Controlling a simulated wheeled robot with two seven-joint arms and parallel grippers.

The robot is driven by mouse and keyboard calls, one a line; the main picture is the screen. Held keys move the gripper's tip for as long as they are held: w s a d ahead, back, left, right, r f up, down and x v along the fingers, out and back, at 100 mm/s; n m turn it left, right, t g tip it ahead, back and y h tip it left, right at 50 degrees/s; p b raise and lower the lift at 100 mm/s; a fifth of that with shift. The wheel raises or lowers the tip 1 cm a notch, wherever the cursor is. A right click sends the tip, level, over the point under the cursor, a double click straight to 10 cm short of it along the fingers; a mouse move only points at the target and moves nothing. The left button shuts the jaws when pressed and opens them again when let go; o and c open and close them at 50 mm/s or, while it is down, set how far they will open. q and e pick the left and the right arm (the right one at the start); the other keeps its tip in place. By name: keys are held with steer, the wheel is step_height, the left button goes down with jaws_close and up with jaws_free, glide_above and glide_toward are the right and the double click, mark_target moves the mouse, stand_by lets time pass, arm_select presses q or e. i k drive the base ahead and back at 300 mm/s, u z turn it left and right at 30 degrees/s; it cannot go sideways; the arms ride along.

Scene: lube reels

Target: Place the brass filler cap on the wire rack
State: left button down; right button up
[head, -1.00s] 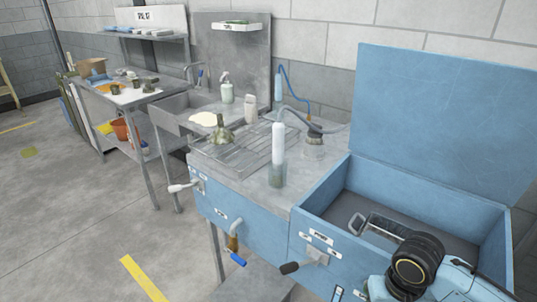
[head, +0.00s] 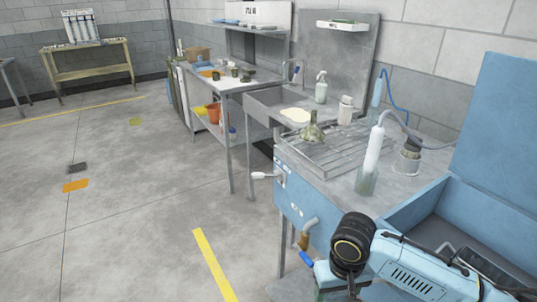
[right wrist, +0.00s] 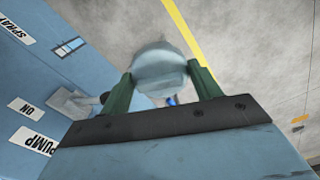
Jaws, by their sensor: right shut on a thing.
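My right gripper (right wrist: 158,82) shows in the right wrist view, its green fingers shut on a rounded, pale blue-grey thing (right wrist: 160,68). I cannot tell from its colour whether this is the brass filler cap. It is held above the floor beside the blue cabinet front. In the head view my right arm is at the lower right, and its fingers are hidden. The slatted wire rack (head: 345,155) lies on the metal counter. A dull brass-olive, funnel-shaped object (head: 313,132) stands at its back left. My left gripper is not in view.
A white bottle (head: 346,110) and a spray bottle (head: 321,88) stand behind the rack. An open blue bin (head: 425,215) is at right.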

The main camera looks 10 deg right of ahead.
mark_target(337, 149)
steer(key=u, duration=1.25)
steer(key=i, duration=2.45)
steer(key=z, duration=3.05)
steer(key=i, duration=0.2)
steer(key=u, duration=0.05)
